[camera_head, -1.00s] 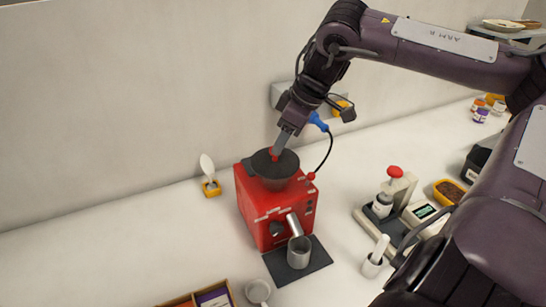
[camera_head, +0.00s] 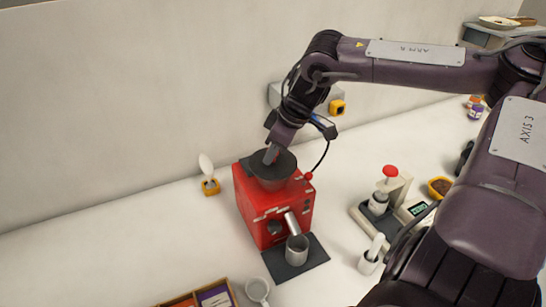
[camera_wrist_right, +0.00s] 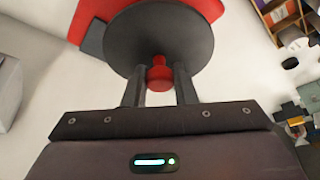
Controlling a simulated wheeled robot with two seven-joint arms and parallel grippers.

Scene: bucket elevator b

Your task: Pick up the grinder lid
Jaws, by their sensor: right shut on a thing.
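The red grinder (camera_head: 272,208) stands on the counter near the wall. Its dark round lid (camera_head: 288,163) is on top at the hopper and looks tilted in the head view. In the right wrist view the lid (camera_wrist_right: 158,38) is a dark disc with a red knob (camera_wrist_right: 159,75) in its middle. My right gripper (camera_head: 270,156) is shut on the lid's knob; in the wrist view its fingers (camera_wrist_right: 160,80) lie on either side of the knob. Whether the lid is clear of the hopper is hard to tell. My left gripper is not in view.
A metal cup (camera_head: 297,250) stands on a dark mat (camera_head: 312,262) before the grinder. A press device (camera_head: 384,200) stands right.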

